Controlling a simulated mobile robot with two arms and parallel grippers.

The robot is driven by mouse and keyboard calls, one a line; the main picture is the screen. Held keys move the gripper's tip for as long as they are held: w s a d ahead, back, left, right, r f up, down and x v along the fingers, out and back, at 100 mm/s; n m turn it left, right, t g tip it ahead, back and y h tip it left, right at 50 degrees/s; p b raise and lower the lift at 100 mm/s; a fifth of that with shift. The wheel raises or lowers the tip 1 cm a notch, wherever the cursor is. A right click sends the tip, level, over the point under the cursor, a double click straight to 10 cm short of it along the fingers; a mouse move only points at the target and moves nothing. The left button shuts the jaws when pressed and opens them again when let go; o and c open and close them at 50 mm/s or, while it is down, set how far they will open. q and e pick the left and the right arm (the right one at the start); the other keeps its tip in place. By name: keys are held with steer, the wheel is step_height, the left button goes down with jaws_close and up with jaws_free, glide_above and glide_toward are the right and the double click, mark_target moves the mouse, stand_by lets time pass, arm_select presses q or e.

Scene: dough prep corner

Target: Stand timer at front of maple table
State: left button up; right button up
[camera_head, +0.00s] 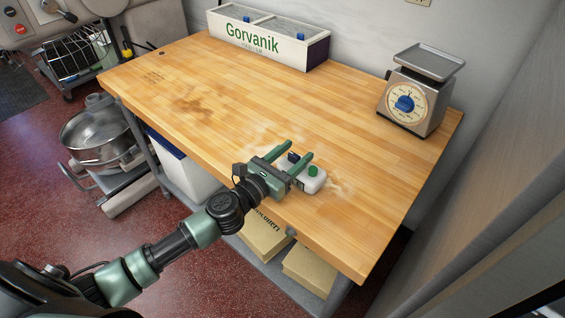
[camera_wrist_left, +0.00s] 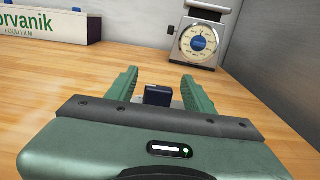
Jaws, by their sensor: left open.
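The timer (camera_head: 314,186) looks like a small white block with a green knob and a dark blue part on top. It is on the maple table (camera_head: 350,225) close to the front edge, partly hidden by my left gripper. My left gripper (camera_head: 301,149) is open, with its green fingers reaching over the timer from the front. In the left wrist view the dark blue part (camera_wrist_left: 157,95) shows between the two open fingers, with a sliver of pale body beside it. I cannot tell whether the fingers touch it. My right gripper is not in view.
A Gorvanik film box (camera_head: 268,42) stands at the back of the table. A scale (camera_head: 415,92) with a blue-centred dial stands at the back right. Flour smudges mark the wood around the gripper. The table's left and middle are clear. Cartons (camera_head: 310,268) sit on a shelf below.

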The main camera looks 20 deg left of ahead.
arm_select(q)
steer(key=b+v, duration=0.2)
steer(key=v, duration=0.8)
steer(key=shift+s+f+b, duration=0.15)
steer(key=shift+b, duration=0.15)
steer(key=shift+v, duration=0.8)
